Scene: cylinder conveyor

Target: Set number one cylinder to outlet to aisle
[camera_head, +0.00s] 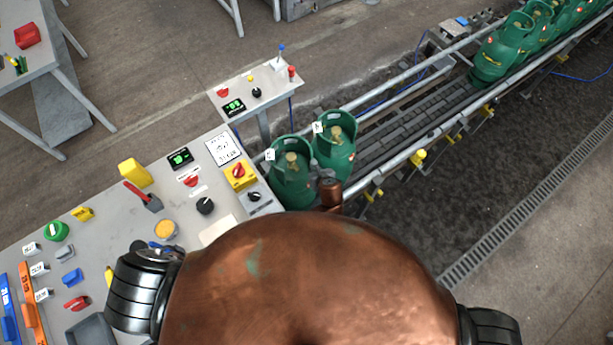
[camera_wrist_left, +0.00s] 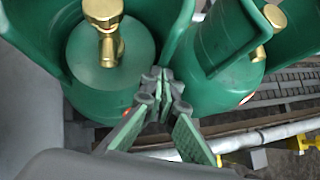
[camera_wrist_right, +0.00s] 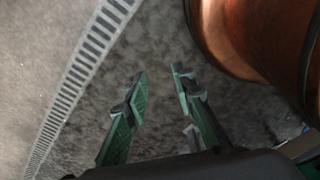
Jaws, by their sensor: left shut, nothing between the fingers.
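Two green gas cylinders with brass valves stand at the near end of the conveyor in the head view: a nearer left one (camera_head: 292,188) and one behind it to the right (camera_head: 334,162). Each has a small white tag, its number too small to read. In the left wrist view, the cylinder on the left (camera_wrist_left: 85,85) and the one on the right (camera_wrist_left: 235,75) fill the upper part. My left gripper (camera_wrist_left: 164,88) is shut and empty, its fingertips in front of the gap between them. My right gripper (camera_wrist_right: 160,84) is open and empty above the dark floor, away from the cylinders.
The conveyor (camera_head: 410,112) runs to the upper right, with several more green cylinders (camera_head: 503,48) at its far end. A grey control table (camera_head: 110,215) with buttons and tools stands at left, and a small panel table (camera_head: 270,88) behind. A drain grate (camera_head: 520,215) lies at right.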

